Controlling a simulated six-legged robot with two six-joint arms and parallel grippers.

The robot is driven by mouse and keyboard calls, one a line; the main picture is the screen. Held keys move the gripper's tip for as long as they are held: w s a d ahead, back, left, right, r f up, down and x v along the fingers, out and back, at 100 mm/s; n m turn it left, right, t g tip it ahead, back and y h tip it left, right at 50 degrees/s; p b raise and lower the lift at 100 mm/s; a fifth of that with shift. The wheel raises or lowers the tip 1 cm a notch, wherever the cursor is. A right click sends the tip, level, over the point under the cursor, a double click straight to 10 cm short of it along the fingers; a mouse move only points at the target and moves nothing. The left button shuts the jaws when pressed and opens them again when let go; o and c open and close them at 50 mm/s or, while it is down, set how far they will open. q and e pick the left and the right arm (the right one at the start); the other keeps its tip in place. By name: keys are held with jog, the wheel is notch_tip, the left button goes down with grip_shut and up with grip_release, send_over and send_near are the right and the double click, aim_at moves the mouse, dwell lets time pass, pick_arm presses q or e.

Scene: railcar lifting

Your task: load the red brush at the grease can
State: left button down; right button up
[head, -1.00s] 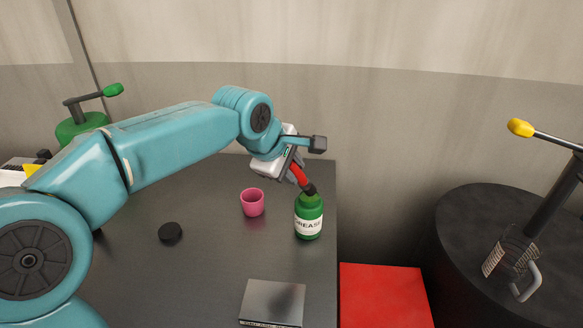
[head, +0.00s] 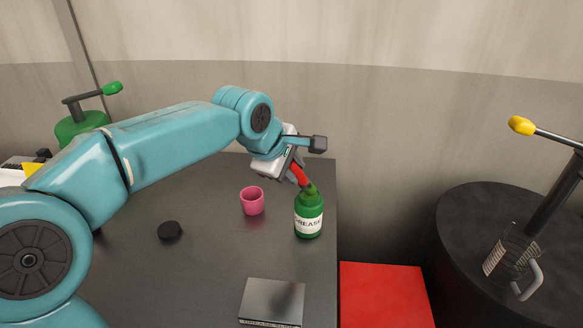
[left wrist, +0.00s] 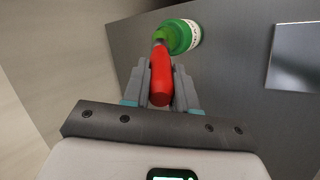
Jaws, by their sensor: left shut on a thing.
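The red brush (head: 299,174) is in my left gripper (head: 294,168), which is shut on its red handle. In the left wrist view the handle (left wrist: 161,78) lies between the two fingers of the gripper (left wrist: 160,88). The green grease can (head: 308,224), with a white GREASE label, stands upright near the table's right edge. The brush is tilted with its lower end at the can's mouth, and its tip is hidden there. The part at the mouth now looks green. The can also shows in the left wrist view (left wrist: 182,36). My right gripper is not in view.
A pink cup (head: 252,201) stands left of the can, and a black round lid (head: 170,231) lies farther left. A red box (head: 385,295) and a black drum (head: 465,225) stand right of the table.

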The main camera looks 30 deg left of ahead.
pick_arm(q)
jog(key=shift+r+p, duration=3)
jog(key=shift+r, duration=0.6)
jog(key=shift+f, duration=0.1)
